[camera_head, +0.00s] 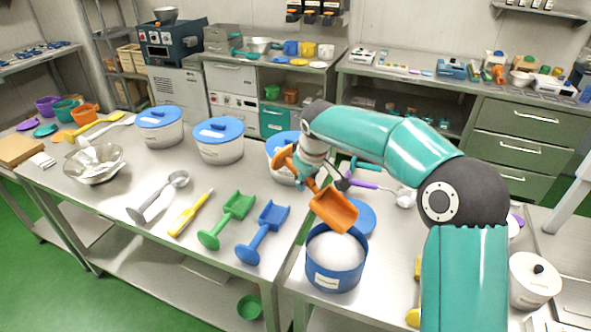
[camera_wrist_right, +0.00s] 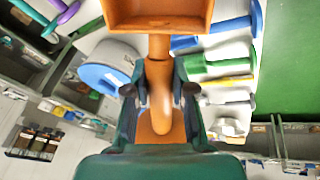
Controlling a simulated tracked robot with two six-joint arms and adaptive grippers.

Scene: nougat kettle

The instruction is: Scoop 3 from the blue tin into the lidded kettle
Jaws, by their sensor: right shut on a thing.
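The blue tin (camera_head: 335,280) stands open on the right table, with white contents up near its rim. My right gripper (camera_head: 318,180) is shut on the handle of an orange scoop (camera_head: 333,208). The scoop hangs tilted just above the tin's far side, and its visible inside looks bare orange. The scoop also shows at the top of the right wrist view (camera_wrist_right: 158,14), with the gripper fingers (camera_wrist_right: 160,92) around its handle. A white lidded pot with a black knob (camera_head: 535,282), perhaps the kettle, stands at the right, lid on. My left gripper is out of view.
A blue lid (camera_head: 360,217) lies behind the tin. Blue (camera_head: 263,232), green (camera_head: 228,220) and yellow (camera_head: 190,213) tools and a metal ladle (camera_head: 157,197) lie on the left table. White tubs with blue lids (camera_head: 219,140) stand behind them. A gap separates the two tables.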

